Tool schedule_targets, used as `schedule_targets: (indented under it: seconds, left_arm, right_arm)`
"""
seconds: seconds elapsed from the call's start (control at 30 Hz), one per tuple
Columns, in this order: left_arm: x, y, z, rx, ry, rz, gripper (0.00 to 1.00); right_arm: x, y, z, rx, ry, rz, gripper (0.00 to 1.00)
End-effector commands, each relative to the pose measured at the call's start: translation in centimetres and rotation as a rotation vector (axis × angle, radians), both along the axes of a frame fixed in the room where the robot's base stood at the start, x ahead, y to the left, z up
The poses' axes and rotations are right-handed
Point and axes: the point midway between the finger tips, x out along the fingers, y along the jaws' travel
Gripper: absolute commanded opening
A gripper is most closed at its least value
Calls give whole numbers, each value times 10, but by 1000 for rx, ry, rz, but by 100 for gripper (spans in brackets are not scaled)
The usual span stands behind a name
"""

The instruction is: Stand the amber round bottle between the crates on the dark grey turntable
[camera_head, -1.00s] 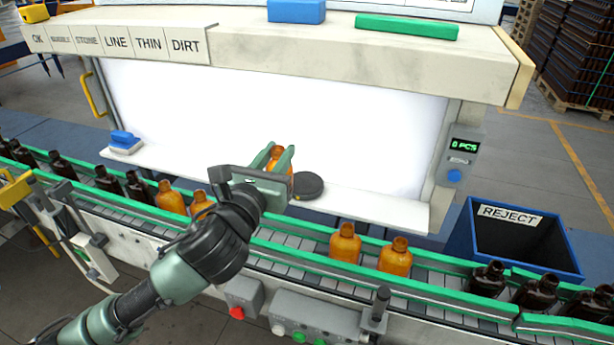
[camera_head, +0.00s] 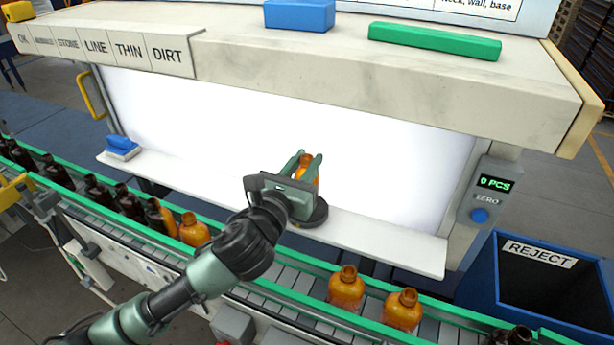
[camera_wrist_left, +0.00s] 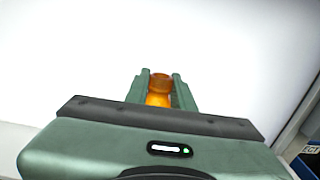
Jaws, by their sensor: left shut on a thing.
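My left gripper (camera_head: 309,158) is shut on an amber round bottle (camera_head: 305,173). In the head view the bottle looks roughly upright between the green fingers, and its lower part is hidden by the gripper. The bottle's neck and shoulder (camera_wrist_left: 159,88) also show between the fingers in the left wrist view. The dark grey turntable (camera_head: 317,218) is on the white ledge, partly hidden behind and below my gripper. I cannot tell whether the bottle's base touches it. My right gripper is not in view.
A bright white panel (camera_head: 230,125) stands behind the ledge (camera_head: 385,243). Amber bottles (camera_head: 346,288) and dark bottles stand on the conveyor in front. A blue reject bin (camera_head: 545,285) is at right, a blue block (camera_head: 122,146) on the ledge's left. A thick shelf overhangs above.

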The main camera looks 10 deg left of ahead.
Motion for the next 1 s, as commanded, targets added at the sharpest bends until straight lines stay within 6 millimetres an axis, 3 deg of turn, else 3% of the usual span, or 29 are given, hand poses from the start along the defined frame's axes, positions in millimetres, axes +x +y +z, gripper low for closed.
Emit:
schedule_targets:
  seconds: [0.1,0.23,0.63,0.67,0.73,1.0]
  left_arm:
    - [0,0,-22,-1,6,1,0]
    - [0,0,-35,0,4,1,0]
    - [0,0,-40,1,1,-1,0]
    - [0,0,-40,0,1,-1,30]
    - [0,0,-39,0,2,-1,46]
    - [0,0,-39,1,2,0,46]
  right_arm:
    - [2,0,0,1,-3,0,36]
    - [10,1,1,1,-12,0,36]
    - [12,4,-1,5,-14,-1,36]
    - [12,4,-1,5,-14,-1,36]
    - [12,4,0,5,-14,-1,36]
    - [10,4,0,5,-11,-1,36]
